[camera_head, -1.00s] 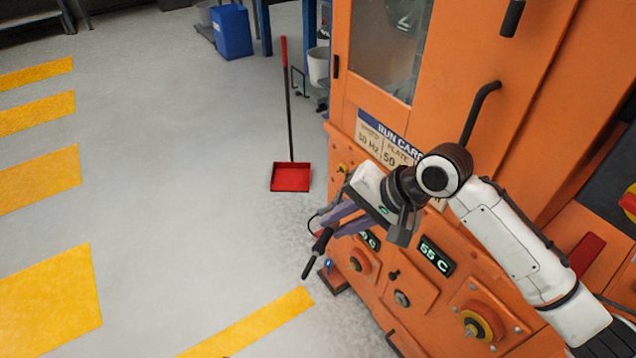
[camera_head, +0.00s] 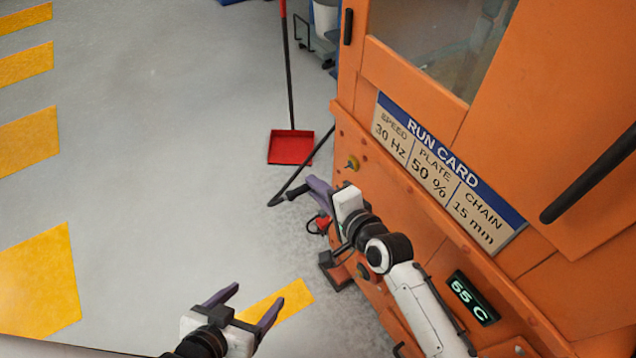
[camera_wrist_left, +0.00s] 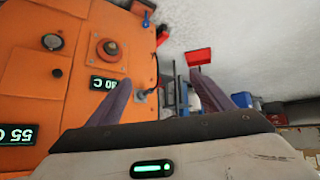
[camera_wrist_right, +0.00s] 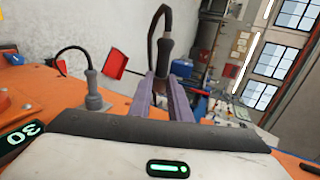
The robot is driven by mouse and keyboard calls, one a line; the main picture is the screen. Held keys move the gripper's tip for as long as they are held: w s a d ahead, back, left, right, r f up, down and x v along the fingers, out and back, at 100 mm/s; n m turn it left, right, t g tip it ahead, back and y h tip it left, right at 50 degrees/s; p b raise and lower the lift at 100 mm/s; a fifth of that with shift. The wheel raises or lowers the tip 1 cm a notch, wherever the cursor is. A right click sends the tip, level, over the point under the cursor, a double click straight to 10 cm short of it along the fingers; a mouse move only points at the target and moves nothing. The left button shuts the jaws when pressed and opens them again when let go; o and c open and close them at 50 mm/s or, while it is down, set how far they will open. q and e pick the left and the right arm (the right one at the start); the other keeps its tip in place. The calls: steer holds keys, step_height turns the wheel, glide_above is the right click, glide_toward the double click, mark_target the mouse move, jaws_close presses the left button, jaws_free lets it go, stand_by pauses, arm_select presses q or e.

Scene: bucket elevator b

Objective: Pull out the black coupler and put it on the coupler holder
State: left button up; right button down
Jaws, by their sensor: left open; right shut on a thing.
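My right gripper (camera_head: 318,190) is shut on the black coupler (camera_head: 294,194), held in the air left of the orange machine. In the right wrist view the coupler (camera_wrist_right: 165,58) stands between the fingertips (camera_wrist_right: 168,95), with a black cable looping from its end. My left gripper (camera_head: 245,300) is open and empty, low over the floor; its spread fingers also show in the left wrist view (camera_wrist_left: 178,85). A grey plug-like fitting (camera_wrist_right: 95,90) with its own black cable stands on the machine in the right wrist view. I cannot tell which part is the coupler holder.
The orange machine (camera_head: 420,80) fills the right side, with a run card (camera_head: 447,172) and a display reading 55 C (camera_head: 472,297). A red dustpan (camera_head: 291,147) stands on the floor beyond. The grey floor at left is clear, with yellow stripes (camera_head: 35,280).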

steer(key=w+d+b, duration=0.3)
steer(key=d, duration=0.1)
steer(key=shift+w+d, duration=0.3)
steer(key=shift+d, duration=0.1)
stand_by(0.7)
steer(key=shift+r+p, duration=0.1)
steer(key=shift+p, duration=0.55)
stand_by(1.3)
steer(key=shift+w+d, duration=0.5)
steer(key=shift+d, duration=0.25)
stand_by(0.5)
steer(key=shift+s+a+p, duration=0.3)
steer(key=shift+s+a, duration=0.05)
steer(key=shift+a, duration=0.15)
